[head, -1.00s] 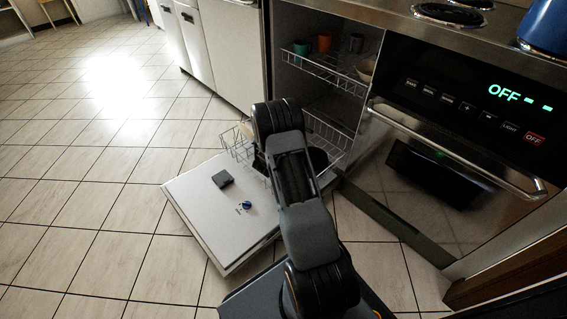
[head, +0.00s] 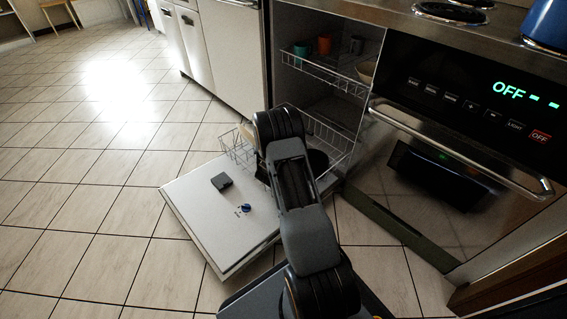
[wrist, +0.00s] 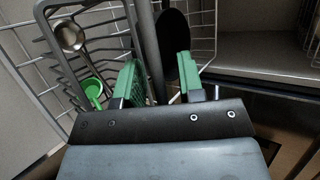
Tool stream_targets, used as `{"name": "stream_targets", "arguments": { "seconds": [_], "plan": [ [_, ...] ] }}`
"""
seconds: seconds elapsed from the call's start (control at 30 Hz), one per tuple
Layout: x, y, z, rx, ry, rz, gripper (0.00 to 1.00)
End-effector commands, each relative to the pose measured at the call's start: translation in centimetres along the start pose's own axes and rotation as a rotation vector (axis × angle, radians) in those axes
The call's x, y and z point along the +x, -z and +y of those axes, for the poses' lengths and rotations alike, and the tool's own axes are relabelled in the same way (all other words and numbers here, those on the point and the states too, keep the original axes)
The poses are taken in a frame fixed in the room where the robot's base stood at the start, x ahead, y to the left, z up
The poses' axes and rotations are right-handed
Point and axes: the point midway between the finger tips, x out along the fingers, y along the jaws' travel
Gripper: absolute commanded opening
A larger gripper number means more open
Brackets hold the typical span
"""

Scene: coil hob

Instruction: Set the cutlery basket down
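The grey cutlery basket (wrist: 62,45) fills the upper left of the wrist view, with a metal spoon (wrist: 70,36) and a green utensil (wrist: 93,90) in it. My gripper (wrist: 160,78) has two green fingers standing apart. The basket's dark grey upright handle bar runs between them, close to the left finger, with a gap to the right finger. White rack wires show around the basket; I cannot tell whether its base rests on the rack. In the head view my arm hides the gripper and basket.
The open dishwasher door (head: 205,211) carries a dark block and a blue knob. The lower rack (head: 325,135) stands pulled out, with a black round item (wrist: 174,45) in it. The upper rack (head: 325,70) holds cups. The oven (head: 450,150) is at the right. Floor at the left is clear.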

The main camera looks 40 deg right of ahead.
Motion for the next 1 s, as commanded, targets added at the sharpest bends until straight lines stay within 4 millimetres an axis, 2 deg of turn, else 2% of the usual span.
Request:
{"name": "stream_targets", "arguments": {
  "seconds": [0.17,0.27,0.7,0.9,1.0],
  "plan": [
    [-0.3,0.0,-0.1,0.000,0.000,0.000,0.35],
    [-1.2,-0.1,-0.2,-0.001,0.000,-0.001,0.35],
    [-9.2,-0.1,-0.2,-0.002,-0.001,-0.002,0.35],
    [-11.3,-0.1,-0.1,-0.001,-0.001,-0.001,0.35],
    [-12.3,-0.9,-0.4,-0.028,-0.021,-0.026,0.35]
  ]
}}
